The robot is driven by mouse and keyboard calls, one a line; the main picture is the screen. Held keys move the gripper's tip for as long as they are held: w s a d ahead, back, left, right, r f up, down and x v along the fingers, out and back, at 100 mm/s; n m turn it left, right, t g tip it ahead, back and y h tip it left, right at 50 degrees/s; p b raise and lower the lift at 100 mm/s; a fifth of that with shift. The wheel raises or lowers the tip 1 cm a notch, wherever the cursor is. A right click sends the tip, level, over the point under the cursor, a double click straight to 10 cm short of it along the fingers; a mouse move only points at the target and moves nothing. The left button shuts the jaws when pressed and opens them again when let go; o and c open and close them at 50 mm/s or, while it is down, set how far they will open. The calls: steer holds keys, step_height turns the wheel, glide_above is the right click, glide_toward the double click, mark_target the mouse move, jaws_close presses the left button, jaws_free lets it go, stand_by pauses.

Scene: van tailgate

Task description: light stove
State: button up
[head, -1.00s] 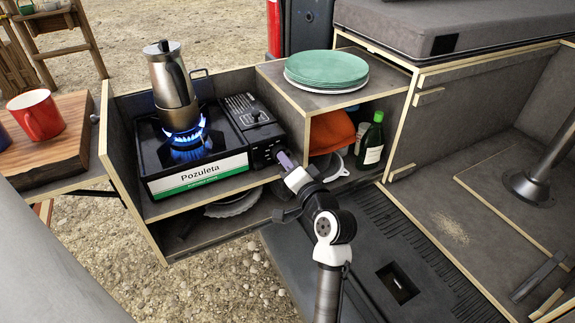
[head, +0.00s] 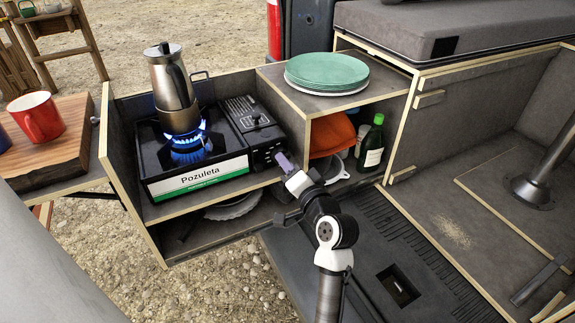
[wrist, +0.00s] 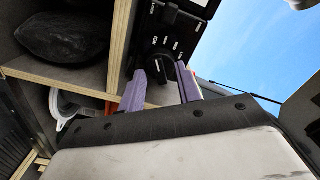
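The camping stove (head: 193,160) sits on the upper shelf of the wooden kitchen box. Its burner shows a ring of blue flame (head: 186,143). A metal moka pot (head: 172,85) stands upright over the flame. The stove's black control knob (wrist: 158,66) shows in the wrist view on the control panel. My gripper (head: 283,160) is at the stove's front right, in front of the panel. In the wrist view its two purple fingers (wrist: 162,88) are apart, with the knob just beyond and between their tips. I cannot tell whether they touch it.
Green plates (head: 327,68) are stacked on the shelf to the right. An orange item (head: 331,134) and a green bottle (head: 371,146) stand in the compartment below. A red mug (head: 37,116) is on a wooden board at the left.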

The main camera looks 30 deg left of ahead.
steer(key=b+v, duration=0.2)
steer(key=v, duration=1.1)
steer(key=shift+s, duration=0.15)
steer(key=shift+d, duration=0.1)
stand_by(2.1)
